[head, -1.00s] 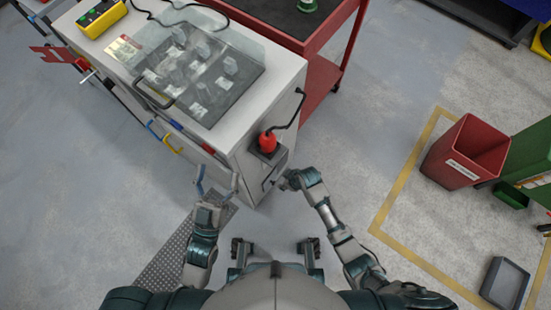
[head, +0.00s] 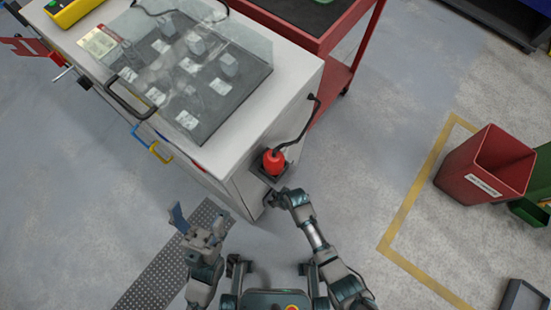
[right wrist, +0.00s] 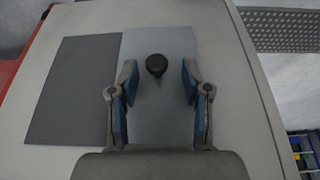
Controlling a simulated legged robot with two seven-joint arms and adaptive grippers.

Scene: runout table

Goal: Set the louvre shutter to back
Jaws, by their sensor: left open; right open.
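The louvre shutter appears to be the light grey plate (right wrist: 158,110) on the cabinet's side, with a black knob (right wrist: 156,65) on it, in the right wrist view. A dark grey area (right wrist: 72,90) lies to its left. No slats can be made out. My right gripper (right wrist: 160,72) is open, with one blue-padded finger on either side of the knob, both apart from it. In the head view the right gripper (head: 271,198) is at the cabinet's near side, below the red plug; the plate is hidden there. My left gripper (head: 196,222) is open and empty, left of the cabinet's corner.
A red bin (head: 484,165) is at right, with free floor between.

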